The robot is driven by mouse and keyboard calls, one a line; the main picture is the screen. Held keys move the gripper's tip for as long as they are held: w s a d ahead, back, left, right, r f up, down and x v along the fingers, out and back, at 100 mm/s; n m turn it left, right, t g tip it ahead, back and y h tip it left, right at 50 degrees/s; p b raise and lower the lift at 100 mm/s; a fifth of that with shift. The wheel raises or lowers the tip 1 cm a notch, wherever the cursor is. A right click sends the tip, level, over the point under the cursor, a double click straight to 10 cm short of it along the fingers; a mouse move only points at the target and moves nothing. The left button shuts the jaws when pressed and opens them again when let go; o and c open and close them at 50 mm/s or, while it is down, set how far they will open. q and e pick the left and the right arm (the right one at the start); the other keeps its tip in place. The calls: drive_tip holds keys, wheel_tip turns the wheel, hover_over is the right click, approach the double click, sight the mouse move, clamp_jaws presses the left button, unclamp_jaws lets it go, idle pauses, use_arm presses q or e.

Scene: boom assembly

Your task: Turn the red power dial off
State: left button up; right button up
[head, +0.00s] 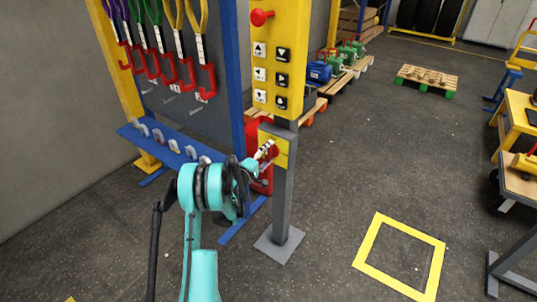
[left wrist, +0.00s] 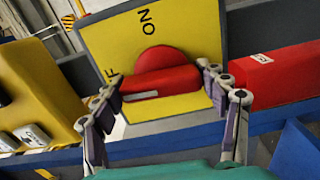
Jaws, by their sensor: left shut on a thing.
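The red power dial (left wrist: 160,80) sits on a yellow plate (left wrist: 195,35), with a round body and a raised bar handle. My left gripper (left wrist: 163,80) has its fingers at the two ends of the handle and is shut on it. A pale stripe marks the handle's left end, near a partly hidden label of which an F shows. The ON label is above the dial in this view. In the head view, the yellow plate (head: 280,144) is on a grey post, and my left gripper (head: 265,160) is against it, hiding the dial. My right gripper is in neither view.
Above the plate, a yellow button panel (head: 287,25) with a red knob (head: 261,17) is on the grey post (head: 282,205). A rack with red hooks (head: 208,82) stands to the left. The floor right of the post is open around a yellow square outline (head: 375,222).

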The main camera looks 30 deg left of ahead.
use_arm(q)
drive_tip(key=shift+n, duration=0.5)
drive_tip(key=o, duration=1.2)
drive_tip(key=shift+c, duration=0.2)
drive_tip(key=s+a, duration=0.1)
drive_tip(key=s, duration=1.1)
drive_tip(key=shift+w, duration=0.1)
